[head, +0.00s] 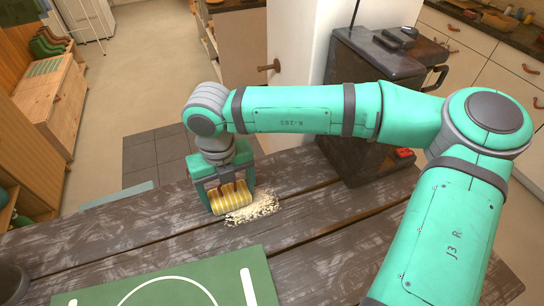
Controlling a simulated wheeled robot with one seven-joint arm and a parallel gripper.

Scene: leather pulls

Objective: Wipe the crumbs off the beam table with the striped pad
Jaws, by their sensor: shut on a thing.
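The striped pad (231,201) is yellow with pale stripes. My gripper (226,188) is shut on it and holds it down at the surface of the beam table (150,236), near the table's far edge. The crumbs (262,209) form a pale, loose patch on the dark wooden planks, right beside the pad on its right and just in front of it. The pad and gripper may hide part of the patch. I cannot tell whether the pad presses on the wood.
A green mat (190,277) with white lines lies at the table's near side. A dark stove-like box (365,105) stands behind the table at the right. A dark round object (12,284) is at the left edge. The planks left of the pad are clear.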

